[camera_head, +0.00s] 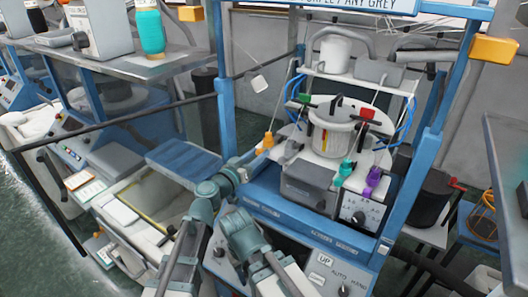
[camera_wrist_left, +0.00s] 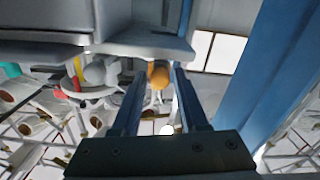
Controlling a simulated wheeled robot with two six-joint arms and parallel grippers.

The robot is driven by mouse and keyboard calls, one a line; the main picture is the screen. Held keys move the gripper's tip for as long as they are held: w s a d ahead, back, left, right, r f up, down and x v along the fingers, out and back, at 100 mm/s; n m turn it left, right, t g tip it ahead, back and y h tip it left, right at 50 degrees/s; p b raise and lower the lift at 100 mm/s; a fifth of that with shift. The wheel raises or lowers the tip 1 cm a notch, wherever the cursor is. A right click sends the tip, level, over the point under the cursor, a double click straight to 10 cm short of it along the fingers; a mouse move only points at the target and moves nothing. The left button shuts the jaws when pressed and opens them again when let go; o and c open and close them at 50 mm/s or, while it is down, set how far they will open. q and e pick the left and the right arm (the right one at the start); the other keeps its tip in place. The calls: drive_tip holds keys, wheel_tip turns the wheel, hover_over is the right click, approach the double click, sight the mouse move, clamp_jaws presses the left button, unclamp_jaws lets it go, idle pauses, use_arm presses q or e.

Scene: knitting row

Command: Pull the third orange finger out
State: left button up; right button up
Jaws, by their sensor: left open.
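An orange finger (camera_head: 267,141) sticks out at the left front of the round knitting head (camera_head: 330,140) in the head view. My left gripper (camera_head: 252,155) reaches up to it from the lower left. In the left wrist view the orange finger's rounded end (camera_wrist_left: 158,75) shows between the tips of my open left gripper (camera_wrist_left: 161,82). I cannot tell whether either jaw touches it. A teal finger (camera_head: 344,171) and a purple finger (camera_head: 373,180) stand at the right front of the head.
Blue frame posts (camera_head: 226,110) stand left and right of the knitting head. A grey box (camera_head: 308,184) and a control panel with dials (camera_head: 360,212) sit below it. A flat blue panel (camera_head: 183,160) lies at the left. A dark bin (camera_head: 430,198) stands at the right.

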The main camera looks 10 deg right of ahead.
use_arm(q)
drive_tip(key=shift+w+d, duration=0.5)
drive_tip(key=shift+c, duration=0.2)
clamp_jaws()
idle(0.9)
